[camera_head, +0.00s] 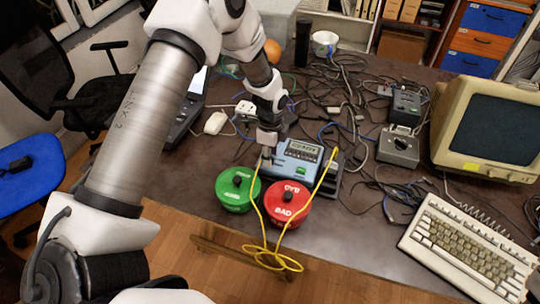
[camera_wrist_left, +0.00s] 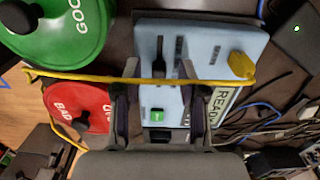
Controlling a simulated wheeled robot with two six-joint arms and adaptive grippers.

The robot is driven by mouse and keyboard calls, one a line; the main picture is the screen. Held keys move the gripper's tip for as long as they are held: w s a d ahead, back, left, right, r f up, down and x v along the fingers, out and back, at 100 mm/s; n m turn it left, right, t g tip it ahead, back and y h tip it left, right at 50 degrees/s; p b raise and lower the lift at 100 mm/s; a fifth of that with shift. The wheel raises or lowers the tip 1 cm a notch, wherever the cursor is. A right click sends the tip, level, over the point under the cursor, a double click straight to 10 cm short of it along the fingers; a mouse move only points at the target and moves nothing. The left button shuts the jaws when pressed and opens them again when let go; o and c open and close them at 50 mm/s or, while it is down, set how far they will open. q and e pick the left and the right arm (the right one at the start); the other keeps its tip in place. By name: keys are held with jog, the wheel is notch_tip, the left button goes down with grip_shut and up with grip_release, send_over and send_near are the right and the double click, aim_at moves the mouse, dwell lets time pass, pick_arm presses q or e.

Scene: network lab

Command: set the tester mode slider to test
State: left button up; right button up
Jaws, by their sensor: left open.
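The light-blue tester (camera_head: 292,158) sits on the dark table; it also fills the middle of the left wrist view (camera_wrist_left: 205,32). Its black mode slider (camera_wrist_left: 159,58) stands in a slot on the top face. My left gripper (camera_wrist_left: 159,72) is open over the tester, with the slider between its fingertips in that view. I cannot tell whether a finger touches it. The gripper (camera_head: 267,150) hides part of the tester's left side in the head view. A green button (camera_wrist_left: 157,115) and a display (camera_wrist_left: 222,102) reading READY are on the tester. My right gripper is not in view.
A yellow cable (camera_head: 265,228) is at both sides of the tester and hangs over the table's front edge. A green GOOD bin (camera_head: 227,198) and red BAD bin (camera_head: 280,217) stand in front. Tangled cables, a keyboard (camera_head: 470,246) and monitor (camera_head: 490,125) lie right.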

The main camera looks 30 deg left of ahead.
pick_arm(q)
notch_tip(320, 180, up, 11)
jog(key=shift+r, duration=0.1)
dwell(0.5)
